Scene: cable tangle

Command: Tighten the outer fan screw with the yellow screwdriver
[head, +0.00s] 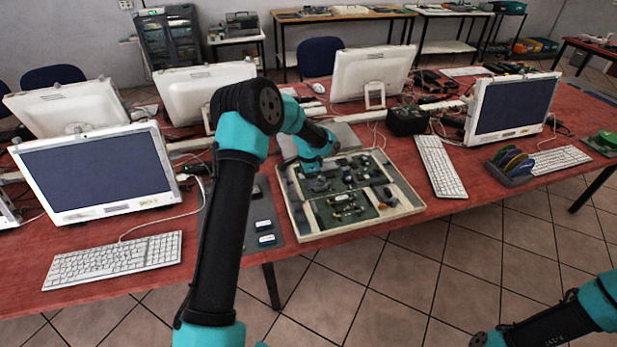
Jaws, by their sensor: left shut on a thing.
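A shallow light-framed tray (408,212) on the red table holds a dark green board with several small dark and yellowish parts. My left arm reaches over it, and my left gripper (318,184) is low over the tray's left part. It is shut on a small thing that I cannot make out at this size. A small yellowish part (343,197) lies to the right of the gripper. I cannot tell the yellow screwdriver, the fan or its outer screw apart among the small parts. Only part of my right arm shows at the lower right; its gripper is out of view.
A dark mat (250,238) with small boxes lies left of the tray. White keyboards (440,166) and (112,260) lie to either side. Monitors (95,172) and (512,105) stand around, and a black box (407,121) sits behind the tray.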

